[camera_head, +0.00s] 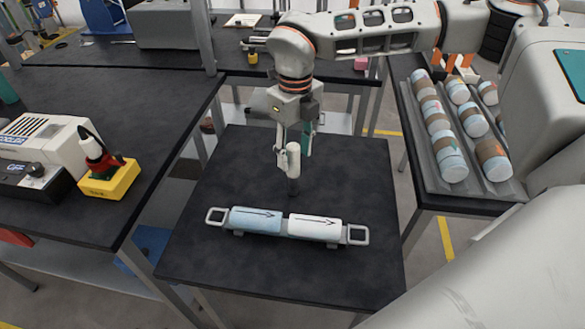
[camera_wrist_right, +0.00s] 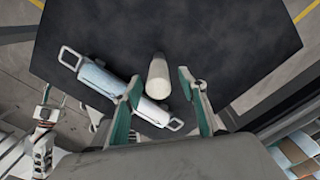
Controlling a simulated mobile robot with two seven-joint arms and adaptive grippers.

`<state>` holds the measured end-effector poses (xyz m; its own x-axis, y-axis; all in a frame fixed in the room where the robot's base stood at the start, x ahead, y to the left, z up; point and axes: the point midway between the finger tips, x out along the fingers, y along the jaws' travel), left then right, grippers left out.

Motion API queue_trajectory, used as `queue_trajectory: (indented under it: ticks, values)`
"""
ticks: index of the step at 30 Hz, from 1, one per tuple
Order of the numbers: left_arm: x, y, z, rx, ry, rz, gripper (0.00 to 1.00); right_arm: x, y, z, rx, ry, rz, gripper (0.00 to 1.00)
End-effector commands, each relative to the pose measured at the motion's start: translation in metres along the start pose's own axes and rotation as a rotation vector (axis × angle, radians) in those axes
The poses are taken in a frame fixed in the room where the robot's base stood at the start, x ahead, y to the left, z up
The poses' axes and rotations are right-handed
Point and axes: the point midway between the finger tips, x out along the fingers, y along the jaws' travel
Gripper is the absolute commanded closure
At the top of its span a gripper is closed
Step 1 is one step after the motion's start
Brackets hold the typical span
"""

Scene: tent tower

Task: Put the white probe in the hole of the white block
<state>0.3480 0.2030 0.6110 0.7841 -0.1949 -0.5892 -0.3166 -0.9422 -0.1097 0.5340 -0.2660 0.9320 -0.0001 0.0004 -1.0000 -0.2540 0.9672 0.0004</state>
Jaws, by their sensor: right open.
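A white cylinder, which I take as the white probe (camera_head: 293,160), stands about upright over the table behind the tray, with a thin dark part below it. It also shows in the right wrist view (camera_wrist_right: 158,75). My right gripper (camera_head: 295,150) is open, with its teal-padded fingers (camera_wrist_right: 161,90) on either side of the probe; I cannot tell if they touch it. The white block (camera_head: 315,227), marked with an arrow, lies in a handled tray right of a blue block (camera_head: 256,220). Its hole is not visible. What seems to be my left gripper (camera_wrist_right: 46,94) shows small in the right wrist view.
The dark table (camera_head: 350,165) is clear around the handled tray (camera_head: 357,235). A left bench carries a yellow box (camera_head: 112,183) and a machine. A grey rack (camera_head: 430,160) of several cylinders stands on the right table. Table posts rise behind.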

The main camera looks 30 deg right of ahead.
Motion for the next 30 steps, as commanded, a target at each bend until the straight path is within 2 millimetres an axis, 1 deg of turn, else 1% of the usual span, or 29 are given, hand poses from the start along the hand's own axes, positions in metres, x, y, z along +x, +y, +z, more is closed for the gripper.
queue_trajectory:
  ticks: [1,3,7,10,16,17,18,20,21,30]
  values:
    - [0.001,0.0,0.0,0.001,0.001,0.0,0.59,0.01,0.001,0.001,-0.001,0.003,0.0,0.58]
    - [0.001,0.0,-0.001,0.001,0.004,-0.001,0.59,0.02,0.002,0.003,0.0,0.003,0.0,0.58]
    - [0.002,-0.002,-0.005,0.003,0.012,-0.003,0.59,0.035,0.002,0.003,-0.001,0.002,0.0,0.58]
    - [0.002,-0.002,-0.008,0.004,0.016,-0.004,0.59,0.039,0.002,0.004,0.0,0.001,0.0,0.58]
    - [0.002,-0.003,-0.008,0.004,0.016,-0.005,0.59,0.039,0.002,0.004,0.0,0.0,0.0,0.58]
    - [0.002,-0.003,-0.008,0.004,0.016,-0.005,0.59,0.039,0.002,0.004,0.0,0.0,0.0,0.63]
    - [0.002,-0.003,-0.008,0.004,0.016,-0.005,0.59,0.039,0.002,0.004,0.0,0.0,0.0,0.74]
    - [0.002,-0.003,-0.007,0.004,0.015,-0.005,0.59,0.039,0.002,0.004,0.0,0.0,0.0,0.89]
    - [0.002,-0.003,-0.007,0.004,0.015,-0.005,0.59,0.039,0.002,0.004,0.0,0.0,0.0,1.0]
    - [0.003,-0.003,-0.006,0.003,0.014,-0.005,0.59,0.038,0.002,0.004,0.0,-0.001,0.0,1.0]
